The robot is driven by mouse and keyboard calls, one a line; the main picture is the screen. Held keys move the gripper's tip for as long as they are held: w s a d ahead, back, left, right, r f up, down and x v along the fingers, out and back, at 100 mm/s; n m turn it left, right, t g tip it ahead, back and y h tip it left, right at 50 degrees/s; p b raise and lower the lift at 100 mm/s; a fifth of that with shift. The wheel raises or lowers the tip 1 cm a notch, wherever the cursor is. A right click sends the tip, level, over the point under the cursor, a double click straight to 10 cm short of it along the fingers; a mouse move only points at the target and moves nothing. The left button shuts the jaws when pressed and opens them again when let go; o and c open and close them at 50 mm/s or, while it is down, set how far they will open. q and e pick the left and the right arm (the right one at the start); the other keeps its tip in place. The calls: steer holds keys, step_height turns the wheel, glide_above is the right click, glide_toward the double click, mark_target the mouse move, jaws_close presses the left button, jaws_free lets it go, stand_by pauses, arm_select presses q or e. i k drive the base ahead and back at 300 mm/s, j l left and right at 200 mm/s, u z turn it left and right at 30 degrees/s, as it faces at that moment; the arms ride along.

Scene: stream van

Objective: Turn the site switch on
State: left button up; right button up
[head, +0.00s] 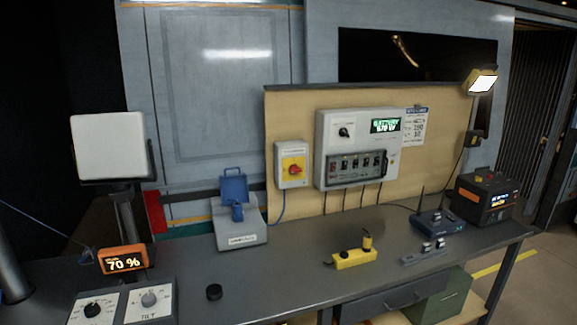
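A grey box with a red rotary handle on a yellow plate (293,169) is mounted on the wooden board, left of a larger grey control panel (321,150). The panel has a black rotary knob (344,132), a lit green display (386,125) and a row of small toggle switches (357,165) behind a dark frame. The labels are too small to read, so I cannot tell which one is named the site switch. The red handle looks roughly level. Neither of my grippers shows in the head view.
On the bench stand a grey box with a blue lid (238,228), a yellow block (354,258), a blue device (439,222) and a black-orange power unit (484,198). At left are an orange 70 % display (123,260) and two knob boxes (122,304). The bench's middle front is mostly clear.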

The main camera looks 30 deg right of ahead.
mark_target(294, 168)
steer(key=l+z, duration=0.15)
steer(key=z, duration=0.3)
steer(key=i+l+z, duration=0.1)
steer(key=z, duration=0.4)
